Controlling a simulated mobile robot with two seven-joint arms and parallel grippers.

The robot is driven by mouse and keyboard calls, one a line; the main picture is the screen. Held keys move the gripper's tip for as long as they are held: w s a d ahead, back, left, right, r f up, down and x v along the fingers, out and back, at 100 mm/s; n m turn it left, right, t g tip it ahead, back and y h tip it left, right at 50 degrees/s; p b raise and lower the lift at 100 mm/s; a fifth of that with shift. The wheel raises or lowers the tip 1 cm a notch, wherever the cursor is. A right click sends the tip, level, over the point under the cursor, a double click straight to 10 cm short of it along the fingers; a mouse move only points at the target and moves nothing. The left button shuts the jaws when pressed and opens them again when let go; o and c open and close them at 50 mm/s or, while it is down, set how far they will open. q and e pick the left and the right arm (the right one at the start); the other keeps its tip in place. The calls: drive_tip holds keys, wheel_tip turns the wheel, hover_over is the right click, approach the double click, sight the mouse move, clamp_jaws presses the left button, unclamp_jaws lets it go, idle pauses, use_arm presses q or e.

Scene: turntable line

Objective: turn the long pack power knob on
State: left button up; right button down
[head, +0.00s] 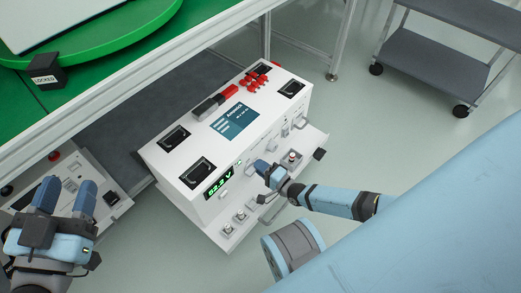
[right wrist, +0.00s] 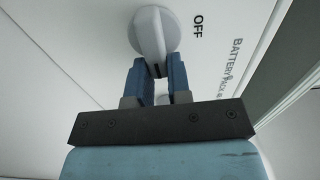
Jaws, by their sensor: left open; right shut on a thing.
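The long pack (head: 215,140) is a white box with a green-lit "53.2 V" display (head: 217,187) and a front ledge with small controls. In the right wrist view its white power knob (right wrist: 153,30) shows, with "OFF" printed to its right and "BATTERY PACK" further right. My right gripper (right wrist: 160,68) is shut on the knob's raised grip, one blue finger on each side. In the head view the right gripper (head: 266,171) is at the pack's front face and hides the knob. My left gripper (head: 66,190) is open and empty at the lower left, away from the long pack.
A second white unit (head: 98,185) with a red button lies behind my left gripper. A green-topped table (head: 130,75) with a turntable (head: 140,25) and a black "LOCKED" block (head: 47,73) stands behind. A grey cart (head: 430,70) is at upper right. The floor between is clear.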

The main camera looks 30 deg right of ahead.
use_arm(q)
drive_tip(key=shift+d, duration=0.1)
idle(0.5)
use_arm(e)
drive_tip(key=c, duration=1.1)
unclamp_jaws()
drive_tip(key=shift+o, duration=0.2)
drive_tip(key=shift+s, duration=0.1)
use_arm(q)
drive_tip(key=s+n+p, duration=0.1)
drive_tip(key=p, duration=0.1)
drive_tip(key=s+d+f+n+g+y+p, duration=0.1)
drive_tip(key=n+p, duration=0.1)
drive_tip(key=shift+d, duration=0.1)
use_arm(e)
drive_tip(key=v, duration=1.3)
drive_tip(key=shift+s+d, duration=0.15)
drive_tip(key=shift+s, duration=0.15)
use_arm(q)
drive_tip(key=shift+w+r, duration=0.1)
drive_tip(key=shift+r, duration=0.05)
